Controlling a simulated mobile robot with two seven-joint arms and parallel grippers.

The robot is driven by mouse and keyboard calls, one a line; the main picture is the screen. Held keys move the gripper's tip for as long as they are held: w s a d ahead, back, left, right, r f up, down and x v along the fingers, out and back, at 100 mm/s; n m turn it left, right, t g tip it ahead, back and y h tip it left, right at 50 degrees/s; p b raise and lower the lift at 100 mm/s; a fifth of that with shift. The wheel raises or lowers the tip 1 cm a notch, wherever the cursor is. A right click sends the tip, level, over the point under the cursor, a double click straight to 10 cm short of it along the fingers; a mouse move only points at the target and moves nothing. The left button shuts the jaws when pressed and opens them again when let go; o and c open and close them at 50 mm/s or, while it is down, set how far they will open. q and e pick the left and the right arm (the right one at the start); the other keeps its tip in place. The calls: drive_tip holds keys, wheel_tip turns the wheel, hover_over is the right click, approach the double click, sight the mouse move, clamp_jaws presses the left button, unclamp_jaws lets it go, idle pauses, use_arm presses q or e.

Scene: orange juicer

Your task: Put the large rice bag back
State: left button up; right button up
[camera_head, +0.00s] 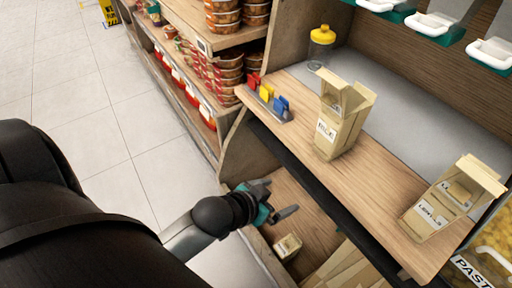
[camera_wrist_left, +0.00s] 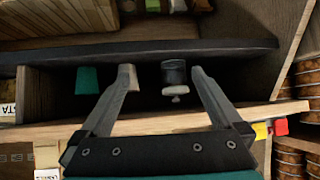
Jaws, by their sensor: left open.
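A tan paper bag labelled RICE (camera_head: 326,131), open at the top, stands upright on the wooden counter in the head view. Below the counter, a small tan bag (camera_head: 287,247) with a label I cannot read sits on the lower shelf. Larger tan bags (camera_head: 345,272) beside it are partly hidden by the counter; their labels do not show. My left gripper (camera_head: 279,202) is open and empty at the lower shelf opening, below the rice bag and apart from it. Its two spread fingers show in the left wrist view (camera_wrist_left: 163,75). My right gripper is not in view.
A lentils bag (camera_head: 432,213) stands at the counter's right end. Red, yellow and blue pieces (camera_head: 268,97) sit at its left end near a yellow-lidded jar (camera_head: 321,45). The counter edge overhangs the lower shelf.

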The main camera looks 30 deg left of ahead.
use_arm(q)
drive_tip(key=s+f+n+g+y, duration=0.1)
drive_tip(key=s+f+g, duration=0.5)
drive_tip(key=s+f, duration=0.3)
drive_tip(key=shift+s+f+y, duration=0.4)
drive_tip(key=shift+s, duration=0.1)
